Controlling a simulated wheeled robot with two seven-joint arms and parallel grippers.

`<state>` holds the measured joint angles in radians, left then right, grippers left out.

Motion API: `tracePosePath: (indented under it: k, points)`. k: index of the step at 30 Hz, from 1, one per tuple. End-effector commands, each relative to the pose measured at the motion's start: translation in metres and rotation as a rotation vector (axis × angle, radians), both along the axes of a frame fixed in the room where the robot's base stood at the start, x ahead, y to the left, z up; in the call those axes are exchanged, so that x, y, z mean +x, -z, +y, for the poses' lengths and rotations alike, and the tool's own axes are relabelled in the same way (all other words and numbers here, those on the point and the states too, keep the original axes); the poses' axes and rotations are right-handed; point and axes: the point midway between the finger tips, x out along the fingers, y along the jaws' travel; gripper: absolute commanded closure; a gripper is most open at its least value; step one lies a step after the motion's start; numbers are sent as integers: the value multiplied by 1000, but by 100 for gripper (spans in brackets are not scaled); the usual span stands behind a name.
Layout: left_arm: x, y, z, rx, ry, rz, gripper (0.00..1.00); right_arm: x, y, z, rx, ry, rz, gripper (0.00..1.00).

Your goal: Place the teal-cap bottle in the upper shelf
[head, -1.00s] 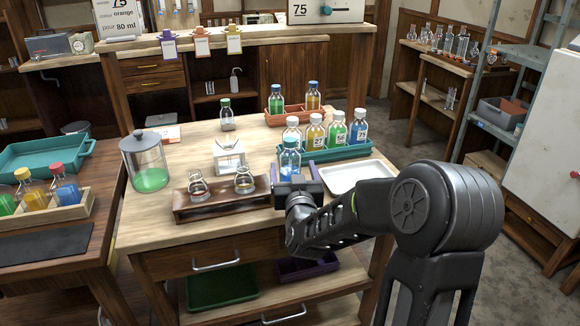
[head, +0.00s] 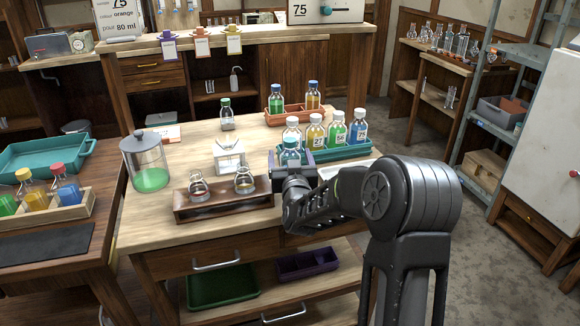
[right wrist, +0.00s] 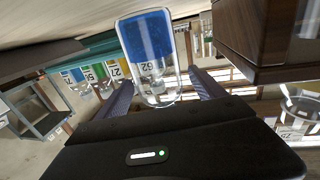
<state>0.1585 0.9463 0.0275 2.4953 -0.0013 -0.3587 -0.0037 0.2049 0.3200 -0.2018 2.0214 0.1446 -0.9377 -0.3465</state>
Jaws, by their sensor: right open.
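The teal-cap bottle (head: 290,157), with blue liquid, stands on the wooden workbench at the front left of the teal tray. My right gripper (head: 288,161) is around it, fingers open on either side and partly hiding its body. The blue-grey metal rack (head: 497,134) at the right has an upper shelf (head: 515,57). My left gripper is out of view.
The teal tray (head: 350,152) holds several white-capped bottles close behind the gripper. A dark wooden holder (head: 222,209) with two flasks stands to the left. A white tray (head: 352,167) is partly hidden by my arm. An orange tray (head: 273,119) stands farther back.

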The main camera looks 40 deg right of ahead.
Motion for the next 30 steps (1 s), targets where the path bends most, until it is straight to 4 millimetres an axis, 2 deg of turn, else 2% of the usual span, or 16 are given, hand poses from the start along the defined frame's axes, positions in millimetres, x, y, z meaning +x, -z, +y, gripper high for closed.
tracePosePath:
  k: [14, 30]
  points:
    - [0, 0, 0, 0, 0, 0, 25, 0, 0, 0, 0, 0, 0, 22]
    - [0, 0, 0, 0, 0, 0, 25, 0, 0, 0, 0, 0, 0, 66]
